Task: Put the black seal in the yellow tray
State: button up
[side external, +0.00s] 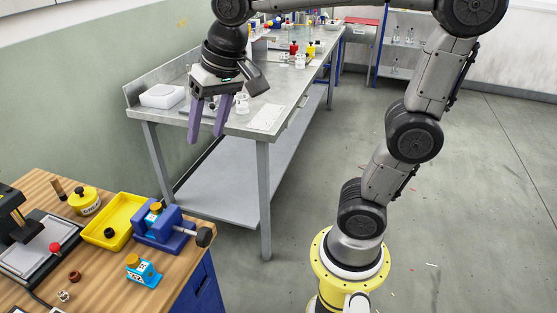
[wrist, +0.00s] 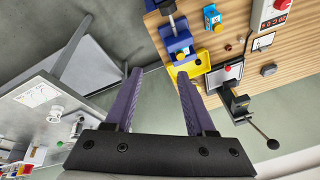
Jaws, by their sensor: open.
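A small black round piece (side external: 109,232), which looks like the black seal, lies on the floor of the yellow tray (side external: 122,206), towards its near side. The tray sits on the wooden bench and also shows in the wrist view (wrist: 203,70), partly hidden by the blue vise and a finger. My gripper (side external: 207,137) is high above the bench, to the right of the tray in the side view and clear of it. Its purple fingers are apart with nothing between them, as the wrist view also shows (wrist: 160,74).
A blue vise (side external: 160,235) stands against the tray's right side. A yellow-lidded jar (side external: 84,201) and a black press (side external: 18,228) are to its left. A blue block with a yellow top (side external: 143,270) and a brown ring (side external: 75,276) are in front. A metal table (side external: 265,118) stands behind.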

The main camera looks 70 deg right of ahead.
jog(key=s+d+f+n+t, duration=0.1)
jog(key=s+f+n, duration=0.4)
jog(key=s, duration=0.8)
jog(key=shift+d+f+n+t, duration=0.3)
jog(key=shift+d+f+t, duration=0.1)
jog(key=shift+d+f, duration=0.2)
